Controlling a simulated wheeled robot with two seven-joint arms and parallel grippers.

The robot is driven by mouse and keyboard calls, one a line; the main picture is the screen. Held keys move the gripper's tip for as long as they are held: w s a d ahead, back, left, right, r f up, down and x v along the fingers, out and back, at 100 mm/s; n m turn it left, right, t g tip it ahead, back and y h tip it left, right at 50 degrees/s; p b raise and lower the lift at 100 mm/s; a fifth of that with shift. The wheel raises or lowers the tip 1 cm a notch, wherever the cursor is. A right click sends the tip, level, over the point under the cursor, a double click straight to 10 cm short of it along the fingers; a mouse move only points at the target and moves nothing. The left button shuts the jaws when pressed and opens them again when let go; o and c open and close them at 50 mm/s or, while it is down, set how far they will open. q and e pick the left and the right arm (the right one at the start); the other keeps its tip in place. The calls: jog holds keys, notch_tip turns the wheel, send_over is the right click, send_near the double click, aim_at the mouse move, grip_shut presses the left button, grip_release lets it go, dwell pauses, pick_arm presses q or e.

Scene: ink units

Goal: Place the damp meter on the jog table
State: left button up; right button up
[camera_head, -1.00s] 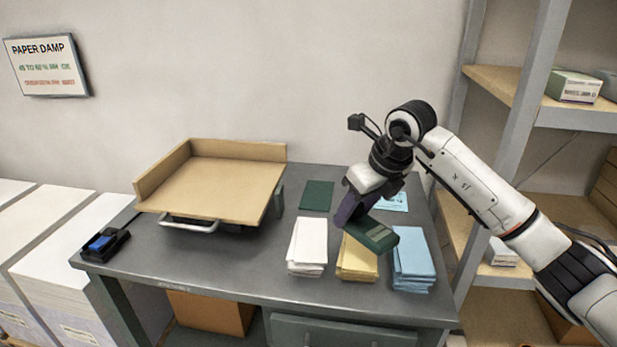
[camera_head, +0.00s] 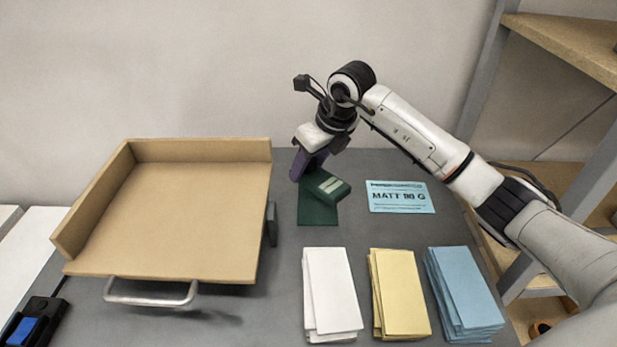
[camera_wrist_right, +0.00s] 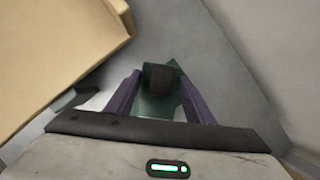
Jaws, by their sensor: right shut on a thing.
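The damp meter looks to be the dark green block (camera_head: 332,187) with a pale panel, in my right gripper (camera_head: 312,168). The gripper's purple fingers are shut on it. It is tilted and overlaps the dark green mat (camera_head: 317,214); whether it touches the mat I cannot tell. In the right wrist view the green body (camera_wrist_right: 153,108) with a dark rounded end sits between the fingers. The jog table (camera_head: 190,215) is a tan board with raised back and left walls and a metal handle, left of the gripper. Its board is empty. My left gripper is out of view.
White (camera_head: 330,290), yellow (camera_head: 400,293) and blue (camera_head: 463,290) paper stacks stand along the front right. A blue card (camera_head: 400,197) lies behind them. A black device with a blue top (camera_head: 32,325) is at the lower left. Shelving (camera_head: 570,45) stands at right.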

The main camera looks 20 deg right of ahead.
aim_at(312, 172)
jog(key=shift+w+f, duration=0.15)
jog(key=shift+f, duration=1.95)
jog(key=o, duration=1.2)
jog(key=shift+f, duration=0.15)
jog(key=shift+d+r, duration=0.1)
jog(key=shift+r, duration=0.45)
jog(key=v, duration=1.1)
jog(key=shift+r, duration=0.1)
